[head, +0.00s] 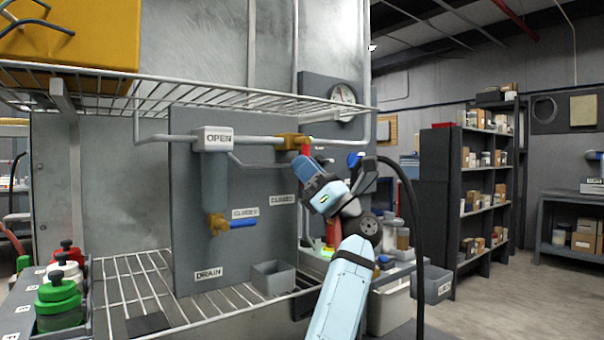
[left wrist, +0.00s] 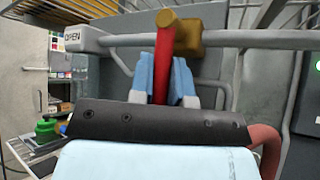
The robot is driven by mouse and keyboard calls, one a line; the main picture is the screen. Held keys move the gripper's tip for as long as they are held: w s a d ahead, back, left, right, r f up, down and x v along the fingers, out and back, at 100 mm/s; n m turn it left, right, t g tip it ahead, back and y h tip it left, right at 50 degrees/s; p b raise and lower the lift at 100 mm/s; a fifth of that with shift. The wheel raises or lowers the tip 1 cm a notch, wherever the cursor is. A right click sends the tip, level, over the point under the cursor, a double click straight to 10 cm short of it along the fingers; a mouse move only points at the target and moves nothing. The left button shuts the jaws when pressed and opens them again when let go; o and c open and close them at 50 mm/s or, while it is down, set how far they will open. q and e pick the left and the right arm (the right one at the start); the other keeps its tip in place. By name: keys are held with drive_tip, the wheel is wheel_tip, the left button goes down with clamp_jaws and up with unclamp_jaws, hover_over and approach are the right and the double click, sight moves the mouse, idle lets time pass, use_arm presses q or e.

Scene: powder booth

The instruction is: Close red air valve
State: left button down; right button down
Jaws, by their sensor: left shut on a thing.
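The red air valve handle (head: 305,149) shows just below its brass valve body (head: 290,140) on the grey horizontal pipe. In the left wrist view the red handle (left wrist: 163,66) runs down from the brass body (left wrist: 187,37), crosswise to the pipe. My left gripper (head: 309,167) is shut on the handle, with its blue fingers (left wrist: 163,78) on either side of it. The fingers hide part of the handle in the head view. A "CLOSED" label (head: 282,199) is on the panel below the valve. My right gripper is not in view.
A filter with an "OPEN" label (head: 214,138) and a blue drain lever (head: 243,223) are left of the valve. A wire shelf (head: 180,92) runs above the pipe. A grey bin (head: 273,275) stands below. Colored bottles (head: 60,300) stand at lower left.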

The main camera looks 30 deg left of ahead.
use_arm(q)
drive_tip(key=shift+w+r+n+g, duration=0.1)
drive_tip(key=shift+r+n+g, duration=0.1)
drive_tip(key=shift+n+g, duration=0.45)
drive_tip(key=c, duration=1.1)
unclamp_jaws()
drive_tip(key=shift+f, duration=0.1)
drive_tip(key=shift+d+f, duration=0.1)
drive_tip(key=shift+d, duration=0.05)
drive_tip(key=p+v, duration=0.3)
drive_tip(key=v, duration=1)
drive_tip(key=shift+w+d, duration=0.15)
drive_tip(key=shift+d, duration=0.2)
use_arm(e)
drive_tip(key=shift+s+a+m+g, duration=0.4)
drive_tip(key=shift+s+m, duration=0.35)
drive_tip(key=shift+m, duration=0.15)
use_arm(q)
drive_tip(key=shift+h, duration=0.3)
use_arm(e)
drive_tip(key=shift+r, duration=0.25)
